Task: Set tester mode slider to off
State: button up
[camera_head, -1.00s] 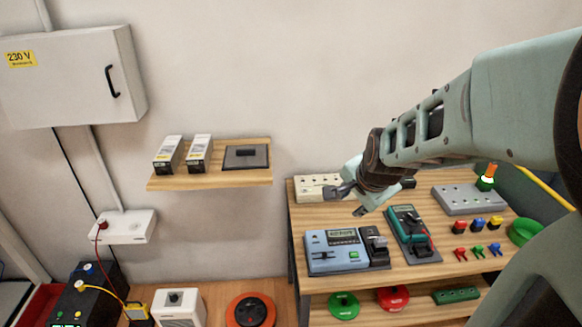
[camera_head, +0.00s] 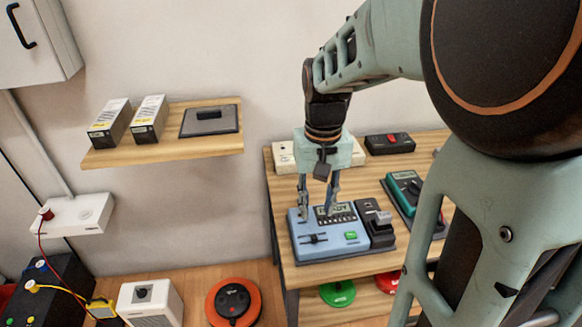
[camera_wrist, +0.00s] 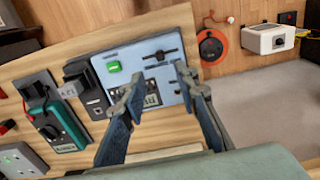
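The blue tester (camera_head: 328,246) lies on the wooden workbench, with a lit display, a green button (camera_head: 350,235) and a black slider (camera_head: 313,239) on its front face. In the wrist view the tester (camera_wrist: 140,58) is turned round, with the slider (camera_wrist: 160,58) to the right of the green button. My gripper (camera_head: 317,212) points down over the display side of the tester, its two fingers apart and nothing between them. The gripper (camera_wrist: 158,85) partly covers the display in the wrist view. I cannot tell whether a fingertip touches the tester.
A black unit (camera_head: 376,228) adjoins the tester's right side. A green multimeter (camera_head: 403,190) lies further right. A white box and a black box with a red switch (camera_head: 391,139) stand behind. A wall shelf (camera_head: 165,148) is at the left; my arm hides the bench's right.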

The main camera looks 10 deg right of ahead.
aim_at(314, 237)
notch_tip(314, 237, down, 10)
jog(key=shift+r+b, duration=0.25)
jog(key=shift+b, duration=0.65)
grip_shut()
